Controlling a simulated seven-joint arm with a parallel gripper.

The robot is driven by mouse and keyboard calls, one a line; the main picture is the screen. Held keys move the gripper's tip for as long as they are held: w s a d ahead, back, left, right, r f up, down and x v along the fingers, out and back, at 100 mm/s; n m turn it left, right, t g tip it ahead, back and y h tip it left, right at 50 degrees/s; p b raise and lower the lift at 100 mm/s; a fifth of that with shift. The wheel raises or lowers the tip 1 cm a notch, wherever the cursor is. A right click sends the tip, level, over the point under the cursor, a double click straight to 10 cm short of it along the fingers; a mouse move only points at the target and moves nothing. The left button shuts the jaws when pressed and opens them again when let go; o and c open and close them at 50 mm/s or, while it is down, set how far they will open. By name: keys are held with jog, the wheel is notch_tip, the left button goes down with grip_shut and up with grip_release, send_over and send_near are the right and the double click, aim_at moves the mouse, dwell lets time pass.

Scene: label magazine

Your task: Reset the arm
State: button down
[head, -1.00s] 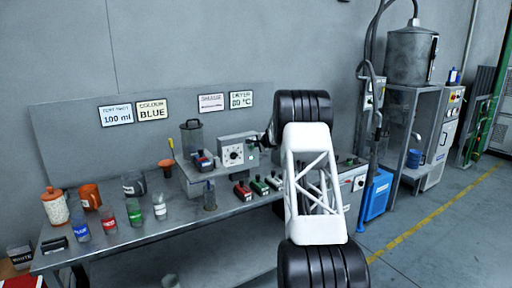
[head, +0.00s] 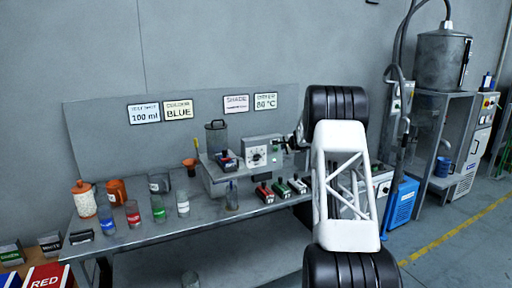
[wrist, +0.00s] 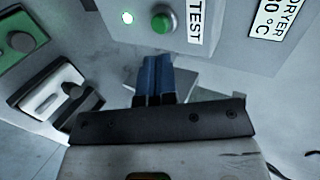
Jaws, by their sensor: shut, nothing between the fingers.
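My gripper (wrist: 153,75) shows in the wrist view as two blue fingers pressed together with nothing between them. It is in front of the grey control box (wrist: 225,30), just below a green button (wrist: 163,20) beside a TEST label. I cannot tell whether the fingertips touch the box. In the head view my white and black arm covers the right part of the bench (head: 150,238), and the fingers are too small to make out near the control box (head: 264,151).
Red (head: 264,193), green and white label holders lie before the box. Label crates are at the lower left. A blue unit (head: 402,204) stands right.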

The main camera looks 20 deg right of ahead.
jog(key=s+a+r+n+g+y, duration=0.1)
jog(key=s+a+r+n, duration=0.1)
jog(key=s+a+r, duration=0.6)
jog(key=s+a+r+n+g+y, duration=0.1)
jog(key=s+a+r+n, duration=0.3)
jog(key=a, duration=0.8)
jog(key=s+a+r+n+g+y, duration=0.1)
jog(key=s+a+r, duration=0.3)
jog(key=s+a, duration=0.45)
jog(key=s+a+r+n+g, duration=0.25)
jog(key=s+a+n, duration=0.25)
jog(key=s+a, duration=1.25)
jog(key=s+a+f+n+g+h, duration=0.1)
jog(key=s+a+f+n, duration=0.1)
jog(key=s, duration=1.1)
jog(key=s+a+f+n+g+h, duration=0.1)
jog(key=s+f, duration=0.3)
jog(key=s, duration=0.9)
jog(key=s+a+f+n+g+h, duration=0.1)
jog(key=s+a+f+n+g, duration=0.1)
jog(key=s, duration=1.1)
jog(key=shift+s+a+f+n, duration=0.25)
jog(key=shift+a+f+n, duration=0.05)
jog(key=shift+a+f, duration=0.45)
